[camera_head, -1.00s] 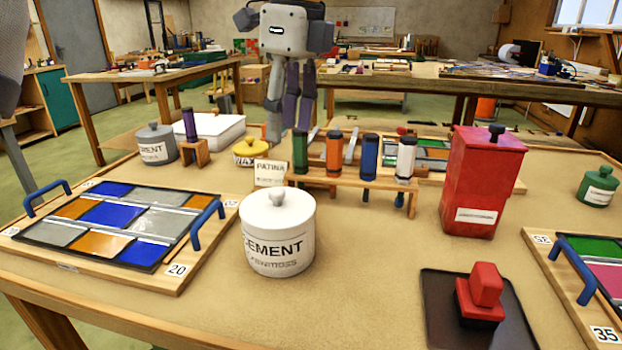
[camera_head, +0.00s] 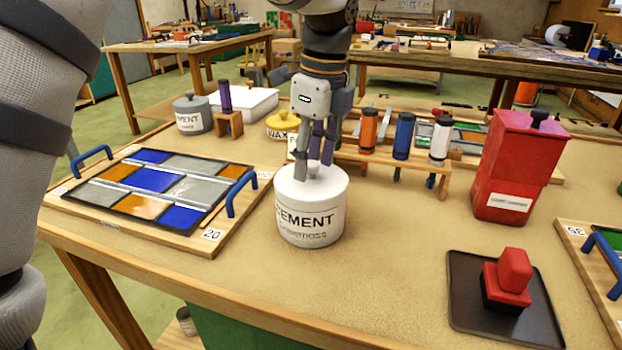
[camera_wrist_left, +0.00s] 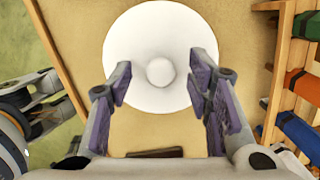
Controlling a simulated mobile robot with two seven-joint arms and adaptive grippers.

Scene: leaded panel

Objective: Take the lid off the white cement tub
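The white cement tub (camera_head: 310,222) stands upright on the table with its round white lid on. In the left wrist view the lid (camera_wrist_left: 135,85) is seen from above, its knob (camera_wrist_left: 160,72) in the middle. My left gripper (camera_head: 314,172) points down over the lid. In the left wrist view its two purple-padded fingers (camera_wrist_left: 160,88) are apart, one on each side of the knob, with gaps showing. The knob is mostly hidden behind the fingers in the head view. A grey jointed part, perhaps my right gripper (camera_wrist_left: 48,105), shows at the left wrist view's lower left; its state is unclear.
A rack (camera_head: 440,176) with coloured tubes stands behind and right of the tub. A glass panel board (camera_head: 213,233) with blue handles lies to the left. A red canister (camera_head: 515,165) and a dark tray (camera_head: 463,305) are to the right. Bare tabletop lies between tub and tray.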

